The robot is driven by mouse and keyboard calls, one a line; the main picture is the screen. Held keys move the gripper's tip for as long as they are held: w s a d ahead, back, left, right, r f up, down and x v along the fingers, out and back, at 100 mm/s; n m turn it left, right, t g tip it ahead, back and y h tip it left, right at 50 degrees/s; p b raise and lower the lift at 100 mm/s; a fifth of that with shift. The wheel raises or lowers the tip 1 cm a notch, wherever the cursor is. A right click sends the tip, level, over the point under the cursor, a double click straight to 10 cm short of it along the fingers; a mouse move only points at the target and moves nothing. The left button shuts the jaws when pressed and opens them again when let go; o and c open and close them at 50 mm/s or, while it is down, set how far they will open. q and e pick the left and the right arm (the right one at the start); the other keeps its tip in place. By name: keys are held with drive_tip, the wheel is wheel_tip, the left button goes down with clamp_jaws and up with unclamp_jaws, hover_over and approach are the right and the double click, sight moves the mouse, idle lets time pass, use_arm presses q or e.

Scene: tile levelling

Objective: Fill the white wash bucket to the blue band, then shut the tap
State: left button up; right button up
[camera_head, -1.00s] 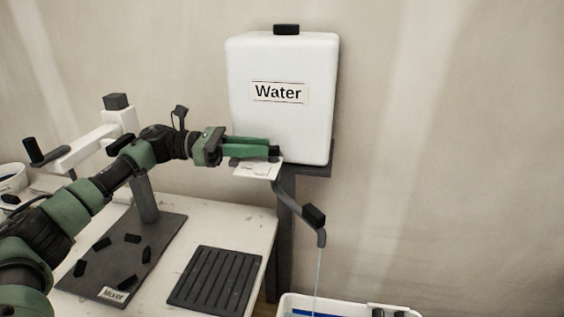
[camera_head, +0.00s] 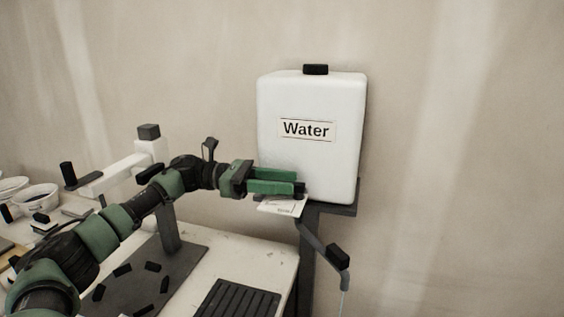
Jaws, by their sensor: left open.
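The white water tank (camera_head: 312,160), labelled "Water", stands on a dark stand against the wall. Its grey spout (camera_head: 318,238) slopes down to the right, with a black piece (camera_head: 338,257) near its end. A thin stream of water (camera_head: 343,301) runs from the spout's end and leaves the bottom of the view. The white wash bucket is out of view below. My left gripper (camera_head: 298,188) is open in front of the tank's lower left, just above a white card (camera_head: 283,207) near the top of the spout. My right gripper is not in view.
A mixer stand (camera_head: 168,215) with a dark base rises from the worktable (camera_head: 235,257) behind my left arm. A black ribbed mat (camera_head: 236,301) lies at the table's front right. White bowls (camera_head: 38,197) stand at far left. The wall right of the tank is clear.

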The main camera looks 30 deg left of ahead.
use_arm(q)
wheel_tip(320, 180, up, 20)
drive_tip(key=shift+f, duration=0.1)
idle(0.4)
